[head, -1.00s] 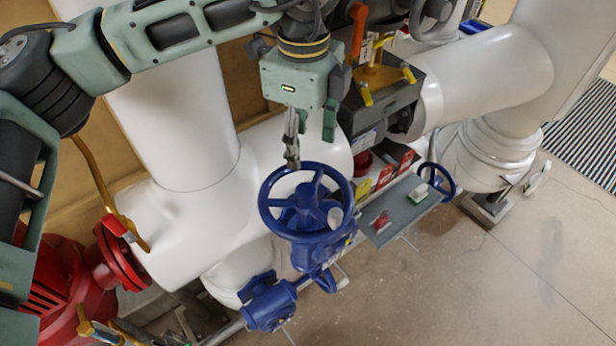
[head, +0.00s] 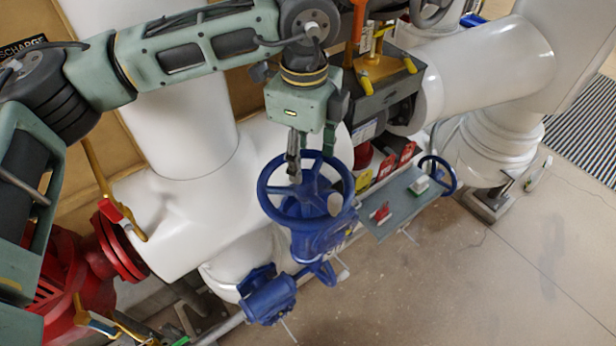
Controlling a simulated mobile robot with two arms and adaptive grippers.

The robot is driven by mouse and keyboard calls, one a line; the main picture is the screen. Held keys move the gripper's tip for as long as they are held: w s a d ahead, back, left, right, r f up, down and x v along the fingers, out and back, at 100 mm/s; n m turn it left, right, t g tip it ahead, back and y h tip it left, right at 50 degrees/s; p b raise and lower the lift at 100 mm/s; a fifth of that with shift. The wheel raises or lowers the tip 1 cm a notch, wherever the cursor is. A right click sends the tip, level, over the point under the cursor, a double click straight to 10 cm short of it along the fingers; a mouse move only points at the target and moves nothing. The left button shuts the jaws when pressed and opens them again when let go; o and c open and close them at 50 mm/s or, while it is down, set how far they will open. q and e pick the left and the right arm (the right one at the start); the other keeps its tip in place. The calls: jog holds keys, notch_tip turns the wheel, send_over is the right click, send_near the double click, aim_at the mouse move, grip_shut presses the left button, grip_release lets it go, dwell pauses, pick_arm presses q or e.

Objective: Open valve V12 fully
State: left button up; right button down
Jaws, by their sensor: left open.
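A large blue handwheel (head: 334,222) with spokes sits on a blue valve body (head: 320,240) in the middle of the head view. I cannot read a V12 label on it. My left gripper (head: 298,172) comes down from above at the wheel's far side. It is open, and its fingers overlap the far rim in the picture. I cannot tell whether they touch the rim. Nothing shows held between them. A smaller blue handwheel (head: 450,182) stands to the right. My right gripper is not in the picture.
A grey tray (head: 392,222) with a red item (head: 381,212) and a white-green item (head: 418,186) lies right of the wheel. White pipes (head: 170,110) stand behind. A red flanged part (head: 118,245) is at left. The floor (head: 480,280) at lower right is clear.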

pick_arm(q)
jog(key=shift+f+m+b, duration=0.15)
jog(key=shift+m+b, duration=0.15)
jog(key=m+b, duration=0.2)
jog(key=m, duration=0.2)
jog(key=m+b, duration=0.1)
jog(key=m, duration=0.1)
jog(key=shift+m, duration=0.8)
jog(key=m+b, duration=0.2)
jog(key=m, duration=0.4)
jog(key=shift+m, duration=0.9)
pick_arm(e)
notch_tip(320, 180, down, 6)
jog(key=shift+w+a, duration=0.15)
pick_arm(q)
jog(key=shift+b, duration=0.4)
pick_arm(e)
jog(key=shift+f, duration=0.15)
